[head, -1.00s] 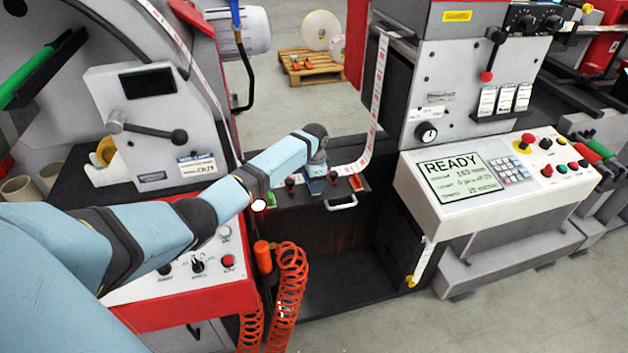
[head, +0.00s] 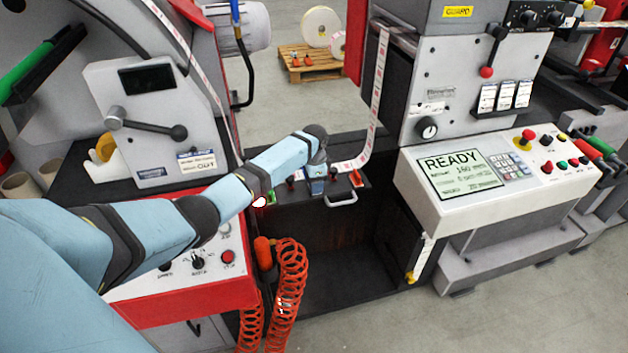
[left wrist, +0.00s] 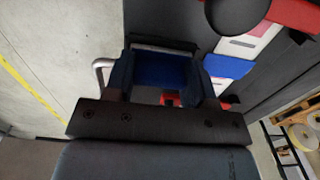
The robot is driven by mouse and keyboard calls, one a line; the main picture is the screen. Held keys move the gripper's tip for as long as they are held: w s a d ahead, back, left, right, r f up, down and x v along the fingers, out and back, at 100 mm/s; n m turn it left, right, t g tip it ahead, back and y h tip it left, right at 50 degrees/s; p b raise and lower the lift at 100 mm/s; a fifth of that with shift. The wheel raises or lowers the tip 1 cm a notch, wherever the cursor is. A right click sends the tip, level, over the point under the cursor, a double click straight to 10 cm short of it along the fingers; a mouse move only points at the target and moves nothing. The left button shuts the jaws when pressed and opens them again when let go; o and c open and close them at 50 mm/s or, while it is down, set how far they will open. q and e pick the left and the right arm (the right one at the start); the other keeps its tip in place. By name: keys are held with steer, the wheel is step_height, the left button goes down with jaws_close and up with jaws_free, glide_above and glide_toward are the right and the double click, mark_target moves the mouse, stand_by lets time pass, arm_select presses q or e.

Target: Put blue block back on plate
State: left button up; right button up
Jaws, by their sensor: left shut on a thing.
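My left gripper (head: 316,186) reaches down over the small dark plate (head: 300,203) between the two machines. In the left wrist view the gripper (left wrist: 160,78) is shut on the blue block (left wrist: 162,68), which sits between its two dark fingers. The block is close to the dark plate surface. I cannot tell whether it touches it. In the head view the hand mostly hides the block. My right gripper is not in view.
A silver handle (head: 341,200) is at the plate's front edge, with an orange-red clamp (head: 356,178) beside the hand. The printed label web (head: 348,163) runs behind it. The panel reading READY (head: 460,175) is at right. A coiled orange hose (head: 290,290) hangs below.

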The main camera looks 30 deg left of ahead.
arm_select(q)
steer(key=o, duration=1)
